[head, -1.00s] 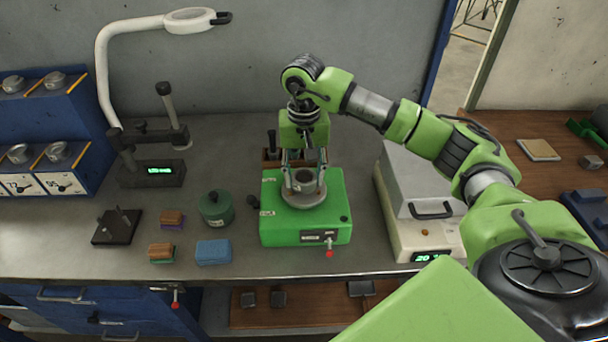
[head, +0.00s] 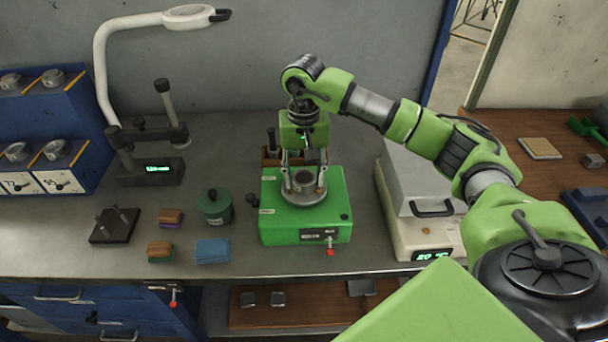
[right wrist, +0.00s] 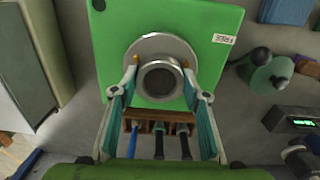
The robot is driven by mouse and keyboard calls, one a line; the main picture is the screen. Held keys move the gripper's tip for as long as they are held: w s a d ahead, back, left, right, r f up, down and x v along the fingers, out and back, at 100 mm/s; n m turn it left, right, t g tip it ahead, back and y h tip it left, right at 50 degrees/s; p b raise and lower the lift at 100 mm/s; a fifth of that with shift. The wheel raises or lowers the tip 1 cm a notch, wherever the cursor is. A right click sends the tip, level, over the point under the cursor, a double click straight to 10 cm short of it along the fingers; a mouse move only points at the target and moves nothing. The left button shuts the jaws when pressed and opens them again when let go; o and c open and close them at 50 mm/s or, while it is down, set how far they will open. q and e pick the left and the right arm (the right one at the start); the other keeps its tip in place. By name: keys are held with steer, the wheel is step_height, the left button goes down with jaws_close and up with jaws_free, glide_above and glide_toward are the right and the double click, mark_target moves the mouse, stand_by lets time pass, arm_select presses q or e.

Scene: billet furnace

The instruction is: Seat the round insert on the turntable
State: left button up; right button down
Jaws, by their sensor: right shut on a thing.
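The round insert (head: 304,178) is a short grey metal ring with a dark bore. The turntable (head: 303,199) is a round metal disc on top of a green box (head: 335,222). My right gripper (right wrist: 160,67) is shut on the insert (right wrist: 160,93), with one finger on either side of it. In the right wrist view the insert lies within the outline of the turntable (right wrist: 140,52), a little off its centre. I cannot tell whether it touches the disc or hangs just above it. My right gripper also shows in the head view (head: 304,170), pointing down. My left gripper is not in view.
A wooden rack of tools (right wrist: 150,127) stands close behind the green box. A green lidded pot (head: 216,208) and a blue block (head: 212,251) are to its left. A white and grey device (head: 415,205) stands to its right. Bench in front is clear.

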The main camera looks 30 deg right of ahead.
mark_target(304, 179)
steer(key=c, duration=1.5)
jaws_free()
steer(key=shift+o, duration=0.2)
steer(key=shift+s, duration=0.1)
step_height(304, 179, up, 11)
steer(key=p, duration=0.6)
steer(key=shift+a, duration=0.1)
